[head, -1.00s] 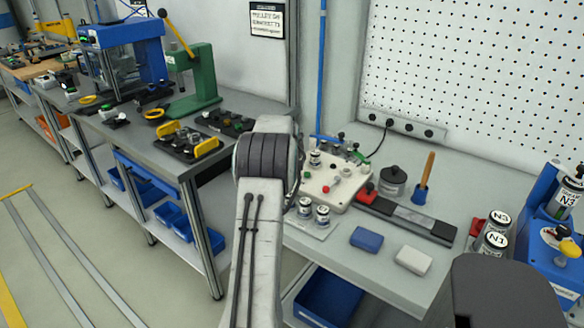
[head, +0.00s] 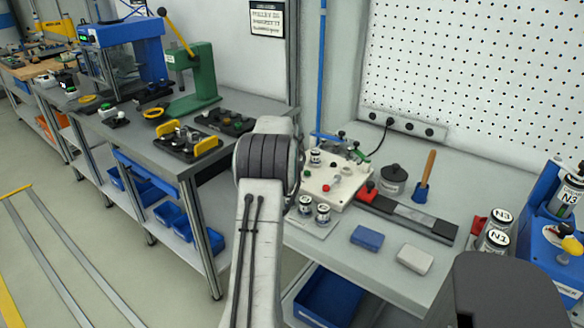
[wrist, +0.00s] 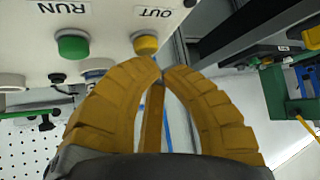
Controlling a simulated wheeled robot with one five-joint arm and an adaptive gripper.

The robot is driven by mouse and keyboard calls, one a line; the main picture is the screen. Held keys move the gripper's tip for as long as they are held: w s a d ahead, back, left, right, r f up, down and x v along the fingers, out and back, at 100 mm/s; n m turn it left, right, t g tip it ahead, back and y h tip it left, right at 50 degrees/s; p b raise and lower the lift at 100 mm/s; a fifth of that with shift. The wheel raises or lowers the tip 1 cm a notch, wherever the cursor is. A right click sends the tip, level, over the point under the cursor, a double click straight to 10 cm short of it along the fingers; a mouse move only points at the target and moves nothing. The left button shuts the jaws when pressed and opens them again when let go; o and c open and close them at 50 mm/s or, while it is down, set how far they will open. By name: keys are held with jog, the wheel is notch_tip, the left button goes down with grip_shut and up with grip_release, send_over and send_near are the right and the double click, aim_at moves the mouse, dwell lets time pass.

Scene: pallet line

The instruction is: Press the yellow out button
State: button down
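The yellow button (wrist: 145,44) shows in the wrist view on a white panel (wrist: 108,18), beneath the upside-down label OUT. My gripper (wrist: 162,72) has ribbed mustard-coloured fingers arching together, with their tips nearly meeting and nothing seen held between them. The tips are just below the yellow button in the picture; I cannot tell whether they touch it. A green button (wrist: 72,46) under the label RUN is to its left. In the head view my own arm covers the middle and hides my gripper and the yellow button.
In the head view, a white fixture plate (head: 345,186) is right of my arm, with small cans beside it. A blue block (head: 367,238) and a white block (head: 414,259) lie on the bench. A green press (head: 190,75) stands left.

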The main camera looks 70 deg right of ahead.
jog(key=shift+f+b, duration=0.55)
jog(key=shift+f, duration=0.1)
dwell(1.1)
jog(key=shift+r, duration=0.15)
jog(key=shift+r+p, duration=0.7)
jog(key=shift+r, duration=0.2)
jog(key=shift+r+p, duration=1.75)
jog(key=shift+r, duration=0.8)
